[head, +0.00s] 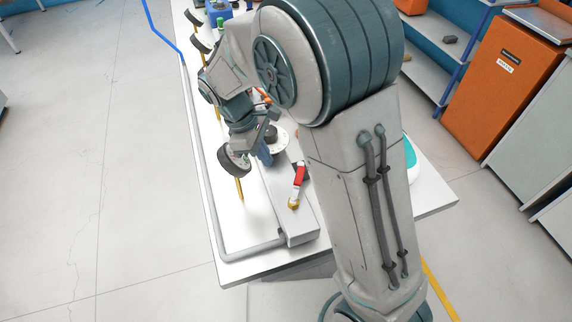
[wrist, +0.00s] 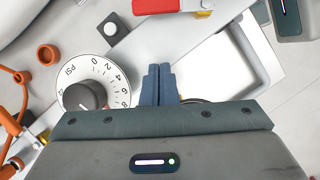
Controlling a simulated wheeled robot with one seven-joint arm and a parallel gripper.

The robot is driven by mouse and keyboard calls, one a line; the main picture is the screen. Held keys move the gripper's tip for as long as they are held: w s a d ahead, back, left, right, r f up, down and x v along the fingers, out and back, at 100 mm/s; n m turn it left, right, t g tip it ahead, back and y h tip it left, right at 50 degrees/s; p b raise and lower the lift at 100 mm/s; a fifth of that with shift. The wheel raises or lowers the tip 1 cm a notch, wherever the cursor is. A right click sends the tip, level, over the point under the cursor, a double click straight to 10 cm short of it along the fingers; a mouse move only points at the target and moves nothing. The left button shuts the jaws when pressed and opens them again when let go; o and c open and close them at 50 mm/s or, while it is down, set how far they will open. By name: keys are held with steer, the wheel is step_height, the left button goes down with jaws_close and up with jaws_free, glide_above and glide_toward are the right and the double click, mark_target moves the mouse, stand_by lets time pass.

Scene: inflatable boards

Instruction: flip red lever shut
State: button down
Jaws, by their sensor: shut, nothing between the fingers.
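The red lever (head: 299,176) sits on a grey-white housing (head: 291,217) on the table, with a dark block beside it and a yellow tip at its near end. In the wrist view part of the red lever (wrist: 155,6) shows at the top edge, cut off by the frame, with yellow to its right. My gripper (head: 265,154) is left of the lever in the head view, apart from it. In the wrist view my gripper (wrist: 158,70) has its blue fingers together and empty, pointing toward the lever with a gap between.
A white PSI dial (wrist: 97,82) with a dark knob is left of my fingers. A square white recess (wrist: 215,65) lies right of the fingers. My arm hides much of the table (head: 435,180).

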mark_target(302, 172)
steer(key=x, duration=0.3)
steer(key=shift+s+d+f, duration=0.1)
steer(key=shift+d+f, duration=0.05)
steer(key=shift+d, duration=0.05)
steer(key=shift+s+d+p, duration=0.15)
steer(key=shift+d+p, duration=0.15)
steer(key=shift+d, duration=0.3)
steer(key=shift+s+d+p, duration=0.2)
steer(key=shift+d+p, duration=0.05)
steer(key=shift+d, duration=0.35)
steer(key=shift+s+d, duration=0.15)
steer(key=shift+d, duration=0.4)
steer(key=shift+d+m+g, duration=0.3)
steer(key=shift+d+m, duration=0.1)
steer(key=shift+m, duration=0.3)
steer(key=shift+d+m, duration=0.5)
steer(key=shift+m, duration=0.2)
steer(key=d+m, duration=0.1)
steer(key=d+m+g+y, duration=0.1)
steer(key=m, duration=0.1)
steer(key=shift+s, duration=0.15)
steer(key=shift+s+d+m+g+y, duration=0.3)
steer(key=shift+d+m, duration=0.2)
steer(key=shift+m, duration=0.5)
steer(key=shift+s+d+m+g+y, duration=0.15)
steer(key=shift+s+d+m+y, duration=0.3)
steer(key=shift+m, duration=0.55)
steer(key=shift+s+d+m+g+y, duration=0.3)
steer(key=shift+d+m, duration=0.2)
steer(key=shift+m, duration=0.5)
